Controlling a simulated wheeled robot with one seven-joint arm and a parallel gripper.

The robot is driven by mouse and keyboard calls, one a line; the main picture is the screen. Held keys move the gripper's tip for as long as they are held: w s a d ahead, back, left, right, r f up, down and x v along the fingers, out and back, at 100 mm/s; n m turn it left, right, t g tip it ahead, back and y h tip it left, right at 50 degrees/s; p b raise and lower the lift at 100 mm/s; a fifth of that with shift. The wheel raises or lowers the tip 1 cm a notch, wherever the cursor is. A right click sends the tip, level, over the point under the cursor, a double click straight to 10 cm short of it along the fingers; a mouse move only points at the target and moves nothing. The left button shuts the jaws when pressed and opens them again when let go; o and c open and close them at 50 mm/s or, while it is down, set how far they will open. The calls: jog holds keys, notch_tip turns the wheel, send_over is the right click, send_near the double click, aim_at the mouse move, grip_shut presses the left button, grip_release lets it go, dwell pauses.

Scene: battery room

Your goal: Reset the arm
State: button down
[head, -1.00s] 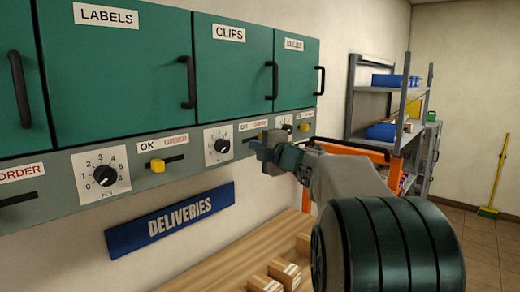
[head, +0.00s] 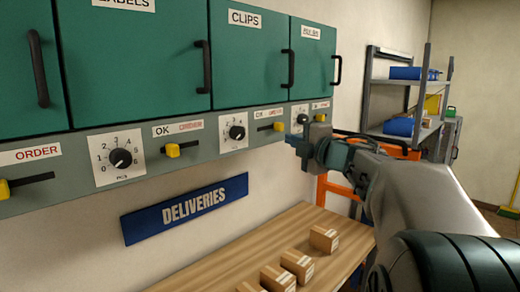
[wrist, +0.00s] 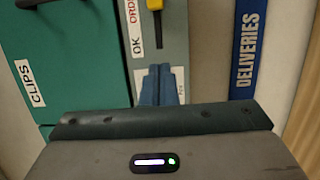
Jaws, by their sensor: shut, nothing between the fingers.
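My gripper (head: 297,139) is on the right of the head view, in front of the grey control strip (head: 199,143) below the green cabinets. Its blue fingers (wrist: 158,85) are closed together with nothing between them in the wrist view. There they overlap the strip near an OK / ORDER label and a yellow slider knob (wrist: 153,5). In the head view the yellow slider knob (head: 278,127) just left of the gripper sits at the right end of its slot. I cannot tell whether the fingers touch the strip.
Green cabinets (head: 256,65) with black handles hang above the strip. A blue DELIVERIES sign (head: 184,207) is on the wall below. A wooden table (head: 215,270) holds several small cartons (head: 324,238). A grey shelf (head: 410,82) with blue bins stands at the back right.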

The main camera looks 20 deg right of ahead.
jog(key=s+a+f+m+g+h, duration=0.1)
jog(key=s+a+f+m+g, duration=0.3)
jog(key=s+f+m, duration=0.3)
jog(key=s+a+f+m+g+h, duration=0.2)
jog(key=s+a+f+m+g, duration=0.2)
jog(key=s+f+m, duration=0.3)
jog(key=s+a+f+m+g+h, duration=0.1)
jog(key=s+a+f+m+g, duration=0.4)
jog(key=s+f, duration=0.9)
jog(key=shift+f+m+g+h, duration=0.3)
jog(key=shift+f+m+g, duration=0.1)
jog(key=shift+f+m, duration=0.55)
jog(key=shift+r, duration=0.1)
